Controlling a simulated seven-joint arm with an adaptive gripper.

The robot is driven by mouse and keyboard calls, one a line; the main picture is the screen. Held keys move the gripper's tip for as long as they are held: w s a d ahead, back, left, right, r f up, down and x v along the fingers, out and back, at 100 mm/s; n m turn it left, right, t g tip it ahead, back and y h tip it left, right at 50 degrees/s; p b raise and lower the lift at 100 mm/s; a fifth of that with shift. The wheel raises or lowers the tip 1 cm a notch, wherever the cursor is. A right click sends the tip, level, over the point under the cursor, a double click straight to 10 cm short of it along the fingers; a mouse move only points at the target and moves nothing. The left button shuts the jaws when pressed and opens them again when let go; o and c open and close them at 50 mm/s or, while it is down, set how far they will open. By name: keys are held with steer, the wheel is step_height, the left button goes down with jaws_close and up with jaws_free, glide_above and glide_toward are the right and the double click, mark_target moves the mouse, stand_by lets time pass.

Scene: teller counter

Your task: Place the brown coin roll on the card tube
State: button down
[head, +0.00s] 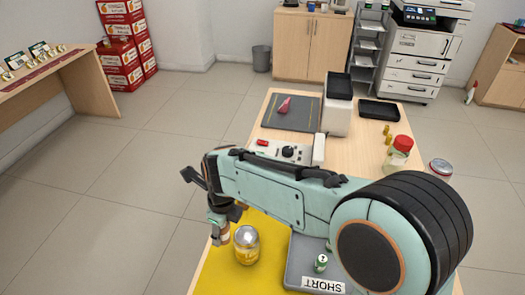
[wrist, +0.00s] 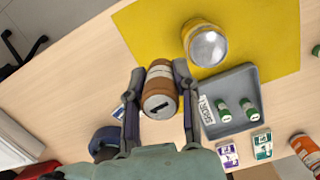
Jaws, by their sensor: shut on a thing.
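The brown coin roll (wrist: 160,88) is between the two fingers of my gripper (wrist: 160,100) in the wrist view, with its pale marked end toward the camera. My gripper is shut on it. In the head view my gripper (head: 222,236) is by the counter's left edge, left of a yellow cylinder with a silvery top (head: 246,247). That cylinder stands upright on the yellow mat and also shows in the wrist view (wrist: 204,44). It may be the card tube; I cannot be sure. The roll is apart from it.
A grey tray (wrist: 247,77) labelled SHORT holds green rolls (wrist: 223,110) beside the yellow mat (wrist: 150,25). Two small cards (wrist: 262,145) and an orange-and-white cylinder (wrist: 306,150) lie near it. A red-lidded jar (head: 399,150) stands farther back on the counter.

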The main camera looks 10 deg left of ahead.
steer(key=w+m, duration=0.1)
steer(key=w, duration=0.1)
steer(key=w+m, duration=0.2)
steer(key=w, duration=0.1)
steer(key=w+m, duration=0.2)
steer(key=shift+w+d+f+t, duration=0.2)
steer(key=shift+w+d+t, duration=0.05)
steer(key=shift+d+t, duration=0.1)
steer(key=w+d+f+m, duration=0.1)
steer(key=w+d+f, duration=0.1)
steer(key=d, duration=0.1)
glide_above(243, 204)
steer(key=f, duration=0.8)
steer(key=shift+w+f, duration=0.3)
steer(key=shift+w, duration=0.1)
steer(key=shift+w+a+f, duration=0.15)
steer(key=shift+f, duration=0.05)
steer(key=shift+w+f, duration=0.1)
steer(key=shift+f, duration=1.7)
